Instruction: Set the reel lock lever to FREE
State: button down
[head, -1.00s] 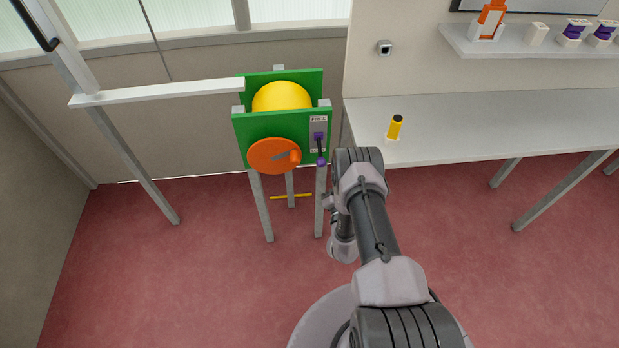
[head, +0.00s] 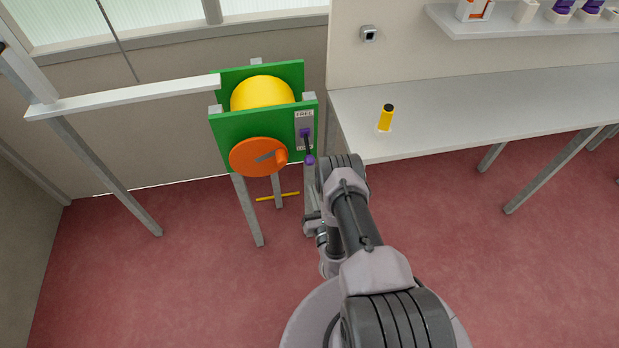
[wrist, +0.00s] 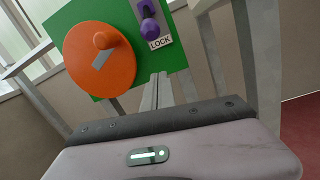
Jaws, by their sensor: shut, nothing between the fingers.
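The reel lock lever (head: 308,147) is on a grey plate on the green reel stand (head: 232,128). It has a purple pivot and a purple knob, and points down, away from the FREE label (head: 304,115) at the plate's top. In the wrist view the lever's purple knob (wrist: 150,29) is beside the LOCK label (wrist: 160,43). My gripper (wrist: 158,82) is shut and empty, below the lever and apart from it. In the head view my gripper (head: 312,224) is low beside the stand's right front leg, partly hidden by my arm.
An orange crank disc (head: 250,158) is left of the lever, below a yellow drum (head: 262,93). A white worktable (head: 450,115) with a yellow cylinder (head: 386,119) stands to the right. A pale beam (head: 130,98) reaches left from the stand. Red floor is open in front.

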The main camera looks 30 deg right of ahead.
aim_at(308, 150)
jog(key=w+d+r+b, duration=0.2)
jog(key=w+r+b, duration=0.2)
jog(key=w, duration=0.1)
jog(key=shift+w+r, duration=0.15)
jog(key=shift+w, duration=0.2)
jog(key=shift+r, duration=0.15)
